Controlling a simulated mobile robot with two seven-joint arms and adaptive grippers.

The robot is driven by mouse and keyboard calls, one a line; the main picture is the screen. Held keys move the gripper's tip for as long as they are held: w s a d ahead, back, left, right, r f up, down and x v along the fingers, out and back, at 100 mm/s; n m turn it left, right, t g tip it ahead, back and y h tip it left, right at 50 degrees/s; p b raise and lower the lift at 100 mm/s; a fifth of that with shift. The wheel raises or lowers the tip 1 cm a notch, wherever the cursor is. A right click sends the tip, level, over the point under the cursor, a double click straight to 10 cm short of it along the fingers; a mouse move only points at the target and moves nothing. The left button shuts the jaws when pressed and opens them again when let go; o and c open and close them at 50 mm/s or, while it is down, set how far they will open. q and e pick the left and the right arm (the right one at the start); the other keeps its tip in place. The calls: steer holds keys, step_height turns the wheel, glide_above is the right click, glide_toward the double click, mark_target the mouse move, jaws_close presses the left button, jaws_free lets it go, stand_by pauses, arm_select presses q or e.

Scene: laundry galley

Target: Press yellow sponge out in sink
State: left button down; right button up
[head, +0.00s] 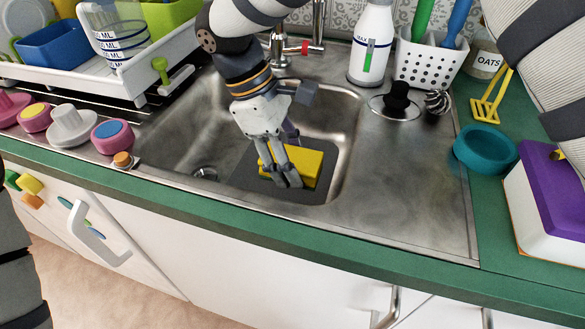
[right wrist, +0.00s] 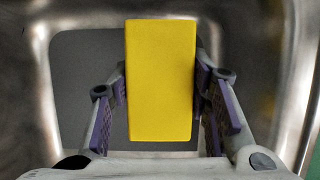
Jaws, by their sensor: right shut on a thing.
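The yellow sponge (head: 306,166) is in the metal sink (head: 180,125), over a dark grey mat (head: 248,178) at the right of the basin. My right gripper (head: 285,180) reaches down into the sink and is shut on the sponge, one finger on each side. In the right wrist view the sponge (right wrist: 161,80) stands between the purple finger pads, with the grey mat (right wrist: 85,90) behind it. I cannot tell whether the sponge touches the mat. My left gripper is not in view.
A drain (head: 205,173) lies left of the mat. The tap (head: 300,45) stands behind the sink. A white bottle (head: 370,45), perforated caddy (head: 428,65) and teal bowl (head: 485,150) are to the right. A dish rack (head: 120,75) is at the left. The right drainboard's front is clear.

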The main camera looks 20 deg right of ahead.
mark_target(291, 156)
steer(key=shift+r, duration=0.1)
stand_by(0.4)
step_height(291, 156, up, 10)
steer(key=shift+f, duration=0.1)
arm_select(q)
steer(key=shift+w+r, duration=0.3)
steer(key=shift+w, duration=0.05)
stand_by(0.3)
